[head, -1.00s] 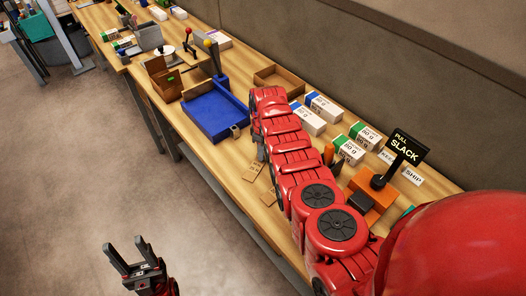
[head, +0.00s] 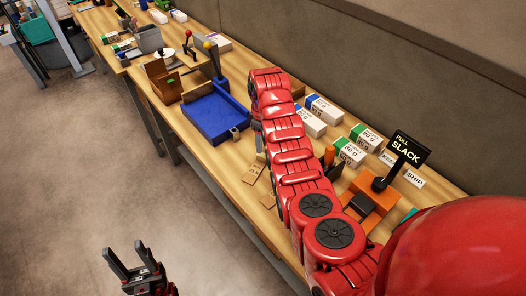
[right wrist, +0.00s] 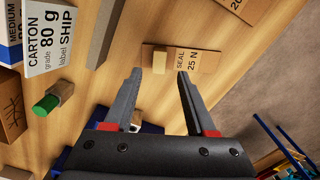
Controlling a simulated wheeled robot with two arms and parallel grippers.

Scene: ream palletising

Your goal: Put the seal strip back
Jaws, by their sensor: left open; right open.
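A brown cardboard strip (right wrist: 205,61) printed "SEAL 25 N" lies flat on the wooden table in the right wrist view. A small pale block (right wrist: 159,62) sits at its left part. My right gripper (right wrist: 160,75) is open, with its fingertips pointing towards the strip and the block between them in the picture. I cannot tell how high above it they are. In the head view, cardboard pieces (head: 253,172) lie by the table's front edge beside my right arm. My left gripper (head: 130,262) is open and empty, over the floor in front of the table.
A blue tray (head: 212,118) with a lever stands left of my right arm. White reams (head: 348,152) and an orange device (head: 368,208) with a "PULL SLACK" sign (head: 404,149) lie to the right. A green-ended block (right wrist: 46,104) is near the gripper's left side.

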